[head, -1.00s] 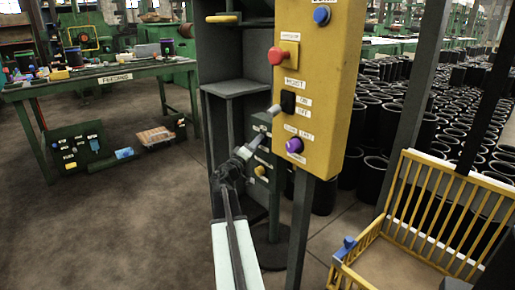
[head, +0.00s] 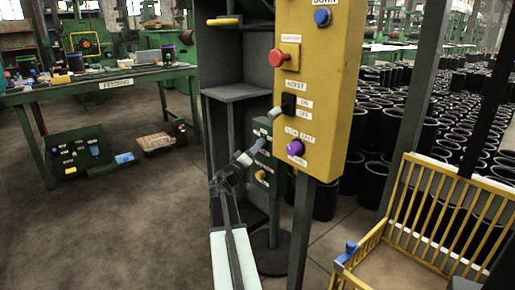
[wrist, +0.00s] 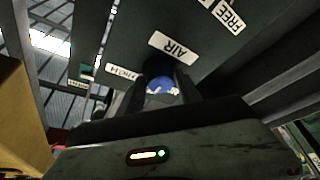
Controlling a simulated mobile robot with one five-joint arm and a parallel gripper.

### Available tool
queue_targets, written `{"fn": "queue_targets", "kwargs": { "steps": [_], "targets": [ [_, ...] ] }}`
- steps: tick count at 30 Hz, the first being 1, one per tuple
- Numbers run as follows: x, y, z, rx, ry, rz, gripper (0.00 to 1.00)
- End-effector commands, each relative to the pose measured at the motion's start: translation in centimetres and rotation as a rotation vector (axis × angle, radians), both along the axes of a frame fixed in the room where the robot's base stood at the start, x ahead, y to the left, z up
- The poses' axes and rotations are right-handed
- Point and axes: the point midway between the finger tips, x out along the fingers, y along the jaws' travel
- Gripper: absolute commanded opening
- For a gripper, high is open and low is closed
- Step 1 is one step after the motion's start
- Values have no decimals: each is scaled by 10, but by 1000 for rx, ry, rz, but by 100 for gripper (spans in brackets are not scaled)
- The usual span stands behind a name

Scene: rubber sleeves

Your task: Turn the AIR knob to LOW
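In the wrist view the AIR label (wrist: 172,48) is on a dark panel, with a HIGH label (wrist: 122,72) to its left and a FREE label (wrist: 229,15) at upper right. A blue knob (wrist: 162,86) shows just below the AIR label, with a pale mark on its lower part. My gripper (wrist: 163,92) has its dark fingers apart, one on each side of the knob. I cannot tell whether they touch it. In the head view my gripper (head: 258,146) is in front of the green cabinet (head: 262,128). The blue knob cannot be made out there.
A yellow control panel (head: 335,60) on a post stands close to the right of my gripper, with a red button (head: 277,57), a black switch (head: 288,104) and a purple knob (head: 295,148). A yellow-railed crate (head: 420,215) is at right. Floor at left is open.

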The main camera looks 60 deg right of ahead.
Motion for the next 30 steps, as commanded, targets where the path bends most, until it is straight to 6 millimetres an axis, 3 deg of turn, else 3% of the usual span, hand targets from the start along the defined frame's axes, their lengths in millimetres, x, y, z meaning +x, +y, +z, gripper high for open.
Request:
{"fn": "queue_targets", "kwargs": {
  "steps": [13,24,30],
  "targets": [
    [0,5,-2,1,-1,0,58],
    [1,66,-21,1,1,2,58],
    [2,76,-22,1,0,-1,58]
  ]
}}
